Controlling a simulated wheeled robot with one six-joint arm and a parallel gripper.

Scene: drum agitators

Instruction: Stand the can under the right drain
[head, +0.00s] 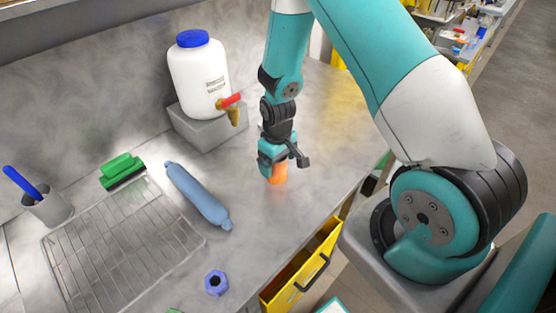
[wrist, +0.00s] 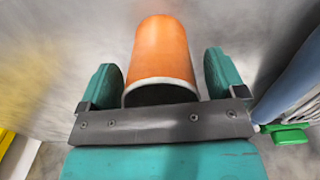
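The orange can (head: 278,174) is on the metal counter below my gripper, right of the white jug. In the wrist view the can (wrist: 160,55) lies between the two fingers, its pale rim and dark opening nearest the palm. My gripper (head: 285,163) points down over it; its fingers (wrist: 163,82) are spread, with narrow gaps beside the can. The only drain I can make out is a brass tap (head: 235,116) with a red handle, low on the white jug (head: 200,78) with a blue lid. The jug stands on a grey block (head: 207,128).
A blue bottle (head: 198,196) lies between the can and a wire rack (head: 115,240). A green brush (head: 122,171), a grey cup (head: 47,207) and a blue hex nut (head: 216,282) are on the counter. A yellow drawer (head: 303,268) is open at the front edge.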

